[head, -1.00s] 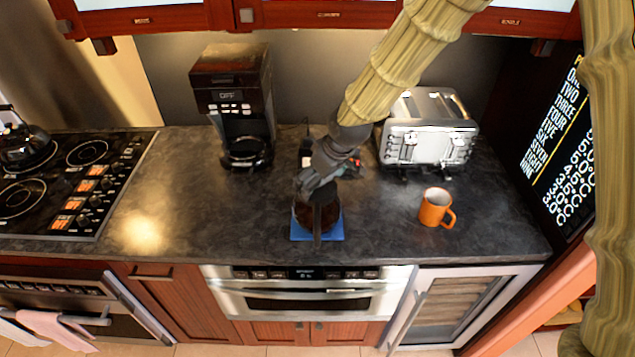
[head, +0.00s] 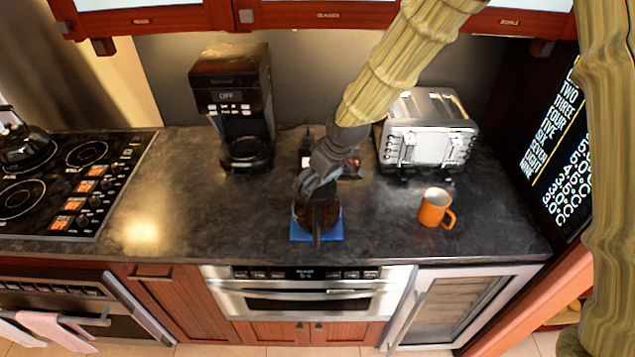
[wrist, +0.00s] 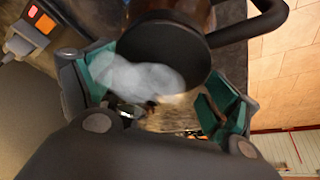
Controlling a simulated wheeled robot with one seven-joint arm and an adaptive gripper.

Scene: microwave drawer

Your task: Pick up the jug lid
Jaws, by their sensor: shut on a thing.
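The jug (head: 304,222) is dark brown with a black handle and stands upright on a blue mat (head: 298,238) at the counter's front. The jug lid is hidden under my gripper in the head view; in the wrist view a dark round lid (wrist: 190,62) shows at the jug's top. My gripper (head: 316,190) is right over the jug. In the wrist view its green-padded fingers (wrist: 163,85) lie either side of the lid's edge, shut on it. Their exact contact is partly hidden by a pale whitish blur. The lid appears still at the jug's mouth.
An orange mug (head: 434,208) stands to the right, below a silver toaster (head: 430,145). A black coffee maker (head: 232,90) stands back left, with a stove (head: 60,190) at far left. The counter left of the jug is clear.

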